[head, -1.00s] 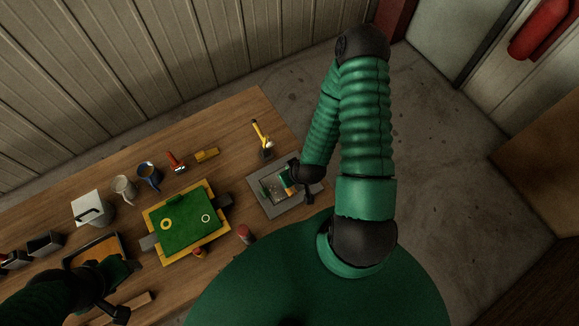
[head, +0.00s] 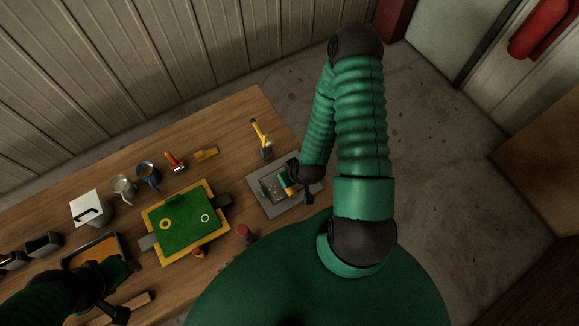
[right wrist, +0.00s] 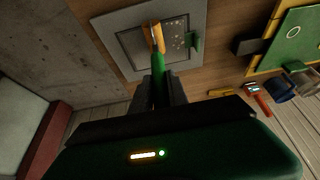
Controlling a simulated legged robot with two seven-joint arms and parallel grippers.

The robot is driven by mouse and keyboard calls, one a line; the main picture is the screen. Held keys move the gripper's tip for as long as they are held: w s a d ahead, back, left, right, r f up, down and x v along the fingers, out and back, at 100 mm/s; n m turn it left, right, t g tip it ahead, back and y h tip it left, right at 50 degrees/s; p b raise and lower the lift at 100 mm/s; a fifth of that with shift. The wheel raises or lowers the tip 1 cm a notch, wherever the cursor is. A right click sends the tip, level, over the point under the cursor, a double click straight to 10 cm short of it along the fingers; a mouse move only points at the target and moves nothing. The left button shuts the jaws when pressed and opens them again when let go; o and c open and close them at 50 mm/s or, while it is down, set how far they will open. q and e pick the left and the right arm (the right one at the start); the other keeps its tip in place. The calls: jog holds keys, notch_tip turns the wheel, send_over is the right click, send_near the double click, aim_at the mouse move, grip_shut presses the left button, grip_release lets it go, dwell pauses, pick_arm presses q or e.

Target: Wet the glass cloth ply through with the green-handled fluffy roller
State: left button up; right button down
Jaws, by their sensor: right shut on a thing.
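The green-handled roller (right wrist: 158,58) is in my right gripper (right wrist: 160,92). Its handle is between the two dark fingers and its orange-yellow roller head points away over the grey-framed panel. That panel (head: 259,200) lies flat at the right end of the table, with a dark, pale-flecked middle. It also shows in the right wrist view (right wrist: 107,40); I cannot tell which part is glass cloth ply, or whether the roller touches it. My right gripper (head: 303,190) is over its right side in the head view. My left gripper (head: 118,300) is at lower left, its fingers unclear.
A yellow-rimmed green board (head: 188,215) lies left of the panel. A small green block (right wrist: 193,40) stands on the panel. An orange-filled tray (head: 70,265) is at left.

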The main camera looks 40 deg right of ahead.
jog(key=shift+r, duration=0.55)
jog(key=w, duration=0.1)
jog(key=w+a, duration=0.1)
jog(key=w, duration=0.1)
jog(key=w+a, duration=0.1)
jog(key=shift+w+a+f+p, duration=0.1)
jog(key=shift+w+a+p, duration=0.1)
jog(key=shift+w+p, duration=0.1)
jog(key=shift+s, duration=0.1)
jog(key=shift+d+f, duration=0.1)
jog(key=shift+f+b, duration=0.6)
